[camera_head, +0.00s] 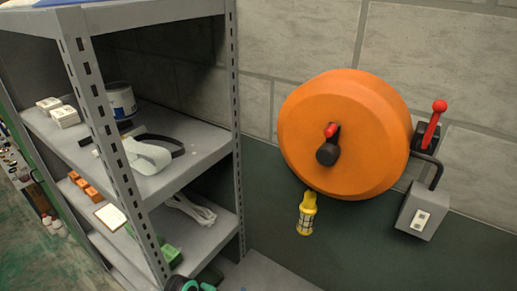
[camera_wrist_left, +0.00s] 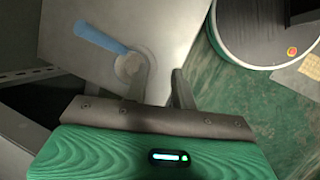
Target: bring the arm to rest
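My left gripper (camera_wrist_left: 162,85) shows in the left wrist view. Its two grey fingers stand apart with a gap between them, and I see nothing held in the gap. A blue-handled tool (camera_wrist_left: 100,38) with a pale round end lies beyond the left finger on a light grey surface (camera_wrist_left: 170,25). I cannot tell whether the finger touches it. My right gripper does not show in either view.
A grey metal shelf (camera_head: 235,130) holding several items stands at the left. An orange reel (camera_head: 345,130) is on the wall with a yellow lamp (camera_head: 307,214) below it. A red lever (camera_head: 436,122) and grey switch box (camera_head: 423,212) are at right. The wrist view shows a round drum (camera_wrist_left: 226,42).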

